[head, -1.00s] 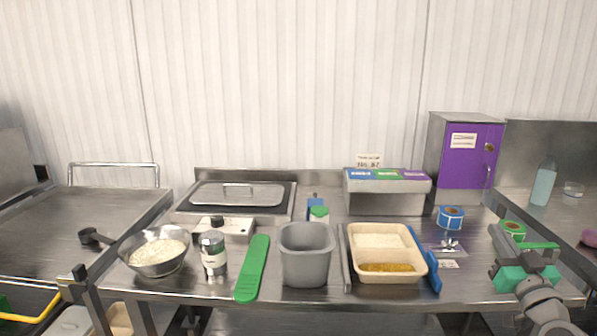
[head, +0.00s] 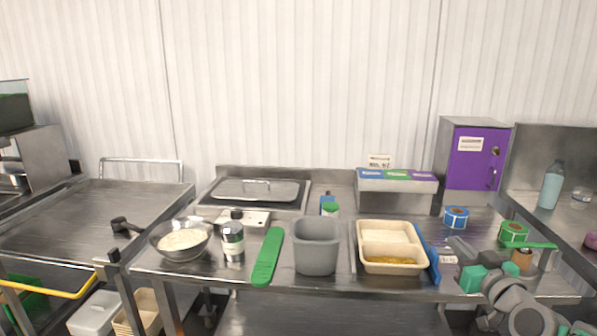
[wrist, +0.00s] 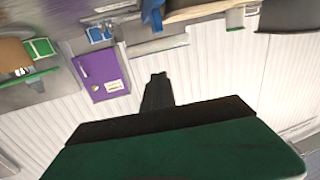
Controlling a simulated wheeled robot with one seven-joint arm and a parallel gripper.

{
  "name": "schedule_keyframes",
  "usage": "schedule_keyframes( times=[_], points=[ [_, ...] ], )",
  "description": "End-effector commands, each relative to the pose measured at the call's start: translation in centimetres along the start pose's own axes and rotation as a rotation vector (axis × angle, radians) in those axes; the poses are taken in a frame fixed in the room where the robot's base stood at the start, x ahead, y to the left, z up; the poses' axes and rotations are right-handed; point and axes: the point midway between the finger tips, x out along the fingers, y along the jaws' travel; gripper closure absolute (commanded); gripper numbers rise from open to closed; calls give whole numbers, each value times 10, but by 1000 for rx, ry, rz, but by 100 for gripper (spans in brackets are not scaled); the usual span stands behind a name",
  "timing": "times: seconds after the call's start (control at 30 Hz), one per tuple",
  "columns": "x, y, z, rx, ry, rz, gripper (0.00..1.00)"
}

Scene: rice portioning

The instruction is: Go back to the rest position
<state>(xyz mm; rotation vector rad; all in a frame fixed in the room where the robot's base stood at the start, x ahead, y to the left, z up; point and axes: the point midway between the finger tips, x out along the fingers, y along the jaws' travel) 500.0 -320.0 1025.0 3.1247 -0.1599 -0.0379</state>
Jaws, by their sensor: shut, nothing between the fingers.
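My gripper (wrist: 157,82) shows in the wrist view as a wide dark green body with black fingers closed together in the middle. Nothing is between the fingers, and they point toward the white wall. In the head view my arm is at the lower right, over the front right part of the steel table (head: 350,291). There it stands apart from the rice tray, and its links partly hide the table's right end. I cannot make out the fingertips clearly in that view.
Near my arm are a blue label roll (head: 455,217), a green label roll (head: 513,233) and a purple cabinet (head: 474,158). Further left are a beige rice tray (head: 390,266), grey tub (head: 316,247), green scraper (head: 267,257), shaker can (head: 232,241) and rice bowl (head: 180,254).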

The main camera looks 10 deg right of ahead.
Motion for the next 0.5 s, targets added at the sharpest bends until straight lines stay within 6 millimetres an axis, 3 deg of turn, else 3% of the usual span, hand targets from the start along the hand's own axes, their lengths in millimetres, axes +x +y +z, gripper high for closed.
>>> schedule_keyframes(
  times=[0.17, 0.27, 0.3, 0.37, 0.4, 0.5],
  points=[
    [24, -80, 9, -3, -205, -120, 100],
    [24, -145, 21, -13, -389, -196, 100],
    [17, -177, 26, -20, -484, -226, 100],
    [-4, -220, 35, -31, -639, -254, 100],
    [-23, -245, 40, -39, -741, -260, 100],
    [-83, -286, 48, -59, -969, -235, 100]
  ],
)
